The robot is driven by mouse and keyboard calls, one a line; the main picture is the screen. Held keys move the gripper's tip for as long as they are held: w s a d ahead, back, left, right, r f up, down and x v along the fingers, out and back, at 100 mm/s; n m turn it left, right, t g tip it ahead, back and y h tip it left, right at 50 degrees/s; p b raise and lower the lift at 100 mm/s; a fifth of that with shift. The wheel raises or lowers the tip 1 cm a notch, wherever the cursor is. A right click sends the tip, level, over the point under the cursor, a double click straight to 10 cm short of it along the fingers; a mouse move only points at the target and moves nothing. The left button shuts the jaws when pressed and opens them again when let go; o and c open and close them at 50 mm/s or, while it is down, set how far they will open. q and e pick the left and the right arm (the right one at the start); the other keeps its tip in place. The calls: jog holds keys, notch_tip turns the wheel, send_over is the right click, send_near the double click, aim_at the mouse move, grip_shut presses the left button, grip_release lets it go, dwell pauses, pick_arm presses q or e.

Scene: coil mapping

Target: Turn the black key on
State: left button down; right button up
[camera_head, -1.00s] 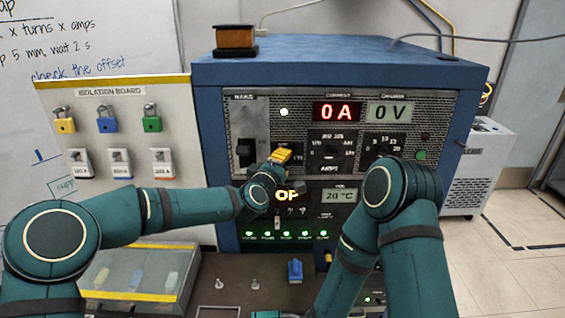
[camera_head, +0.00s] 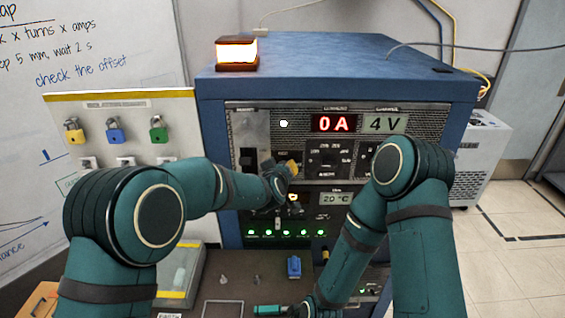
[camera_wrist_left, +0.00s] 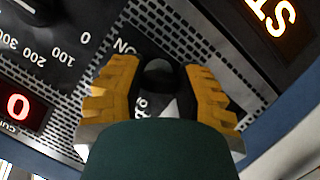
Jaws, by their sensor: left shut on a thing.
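The black key (camera_wrist_left: 160,75) shows as a dark rounded knob between the yellow fingers of my left gripper (camera_wrist_left: 161,95) in the left wrist view. The fingers are shut on its two sides. The panel behind it carries the letters ON and part of another label, mostly covered. In the head view my left gripper (camera_head: 291,168) is at the panel, left of the amps dial (camera_head: 325,157), and its hand hides the key.
The blue power cabinet (camera_head: 300,60) has an orange lamp (camera_head: 237,52) glowing on top. Its displays read 0 A (camera_head: 334,123) and 4 V (camera_head: 384,124). Several green lights (camera_head: 285,233) are lit. An isolation board (camera_head: 175,110) with padlocks stands at left.

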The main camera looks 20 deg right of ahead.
pick_arm(q)
jog(key=shift+d+r+m+y+p, duration=0.15)
jog(key=shift+m+y+p, duration=0.4)
jog(key=shift+m, duration=0.45)
jog(key=shift+m+y, duration=0.85)
jog(key=shift+m, duration=0.15)
jog(key=c, duration=0.6)
grip_release()
jog(key=shift+w+f, duration=0.1)
jog(key=shift+f, duration=0.1)
jog(key=v, duration=1.2)
jog(key=shift+f, duration=0.15)
